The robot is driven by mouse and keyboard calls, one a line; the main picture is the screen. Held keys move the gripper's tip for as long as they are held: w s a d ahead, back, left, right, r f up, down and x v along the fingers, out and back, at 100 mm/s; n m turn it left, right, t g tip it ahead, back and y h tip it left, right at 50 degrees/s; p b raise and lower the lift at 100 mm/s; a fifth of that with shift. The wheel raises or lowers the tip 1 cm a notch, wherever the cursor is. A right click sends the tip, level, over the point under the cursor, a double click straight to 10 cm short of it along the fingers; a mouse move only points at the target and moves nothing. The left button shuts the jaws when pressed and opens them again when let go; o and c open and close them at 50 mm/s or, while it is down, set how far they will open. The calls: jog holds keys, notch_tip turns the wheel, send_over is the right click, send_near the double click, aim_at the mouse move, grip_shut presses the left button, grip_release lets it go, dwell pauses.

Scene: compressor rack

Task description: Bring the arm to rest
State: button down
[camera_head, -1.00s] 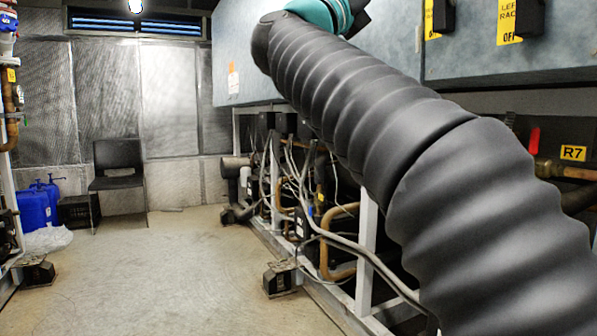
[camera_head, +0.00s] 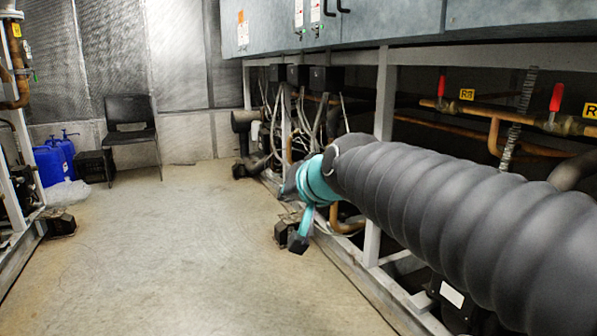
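My arm, in a dark grey ribbed sleeve, reaches from the right edge to the middle of the head view. A teal piece hangs down from there and ends in a small dark part, which seems to be my gripper (camera_head: 297,243). It is too small and dark to show its fingers or whether it holds anything. It hangs in front of the rack's lower frame, near a black foot block; I cannot tell if they touch.
The compressor rack (camera_head: 384,95) with pipes and red-handled valves (camera_head: 556,97) lines the right side, under blue-grey cabinets (camera_head: 390,18). A black chair (camera_head: 131,125) and blue jugs (camera_head: 52,162) stand at the back left. The concrete floor (camera_head: 190,255) in the middle is clear.

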jog(key=s+d+f+g+h+p, duration=0.1)
jog(key=s+d+f+g+h, duration=0.1)
jog(key=s+d+f, duration=0.6)
jog(key=s+d+f+g+h+p, duration=0.1)
jog(key=s+d+f+g+h, duration=0.2)
jog(key=s+d+f, duration=0.6)
jog(key=shift+s+d+f, duration=0.3)
jog(key=shift+s+f, duration=0.3)
jog(key=shift+s, duration=2.5)
